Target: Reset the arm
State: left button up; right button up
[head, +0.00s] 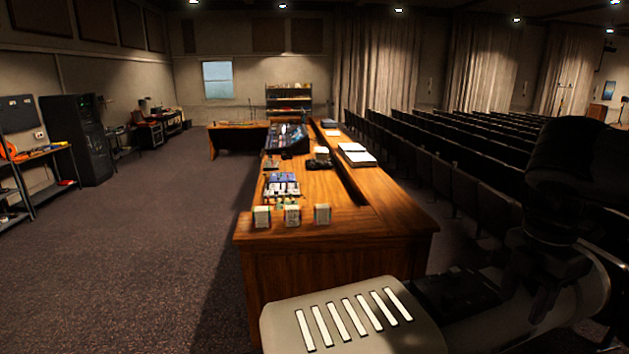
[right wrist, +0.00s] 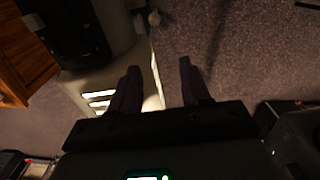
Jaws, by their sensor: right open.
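My right arm comes in from the right edge of the head view and folds down beside my white slotted base. In the right wrist view my right gripper (right wrist: 158,66) is open, its two dark fingers apart with nothing between them. Beyond the fingers are part of my base and the carpet. In the head view the right gripper is dark and hard to pick out against my arm. My left arm and left gripper are not in view.
A wooden mixing desk (head: 300,268) stands ahead, its corner also in the right wrist view (right wrist: 22,62). It bears small boxes (head: 292,216), a mixer (head: 287,138) and papers (head: 356,154). Seat rows (head: 465,165) are at right. Carpet (head: 150,240) at left is clear.

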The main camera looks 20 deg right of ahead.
jog(key=s+d+f+m+g+y+p, duration=0.1)
jog(key=s+f+y, duration=0.2)
jog(key=f, duration=0.5)
jog(key=s+d+f+y+p, duration=0.1)
jog(key=s+f+y, duration=0.2)
jog(key=f, duration=0.4)
jog(key=s+a+f+y+p, duration=0.1)
jog(key=s+a+f+y, duration=0.2)
jog(key=f, duration=0.5)
jog(key=s+a+f+y+p, duration=0.1)
jog(key=s+a+f, duration=0.2)
jog(key=a+f, duration=0.35)
jog(key=a+f+m+t+y, duration=0.15)
jog(key=a+f+t, duration=0.5)
jog(key=a, duration=0.65)
jog(key=w+a+r+m+t+h+p, duration=0.25)
jog(key=w+a+m+t+h, duration=0.3)
jog(key=a+m, duration=0.4)
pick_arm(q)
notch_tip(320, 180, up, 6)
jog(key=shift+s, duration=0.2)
pick_arm(e)
jog(key=s+d+f+m+g+h, duration=0.1)
jog(key=s+d+m+g+h, duration=0.2)
jog(key=s, duration=0.6)
jog(key=d+g+h, duration=0.2)
jog(key=d+g, duration=0.1)
jog(key=g, duration=0.1)
jog(key=shift+m+h, duration=0.3)
jog(key=shift+h, duration=0.1)
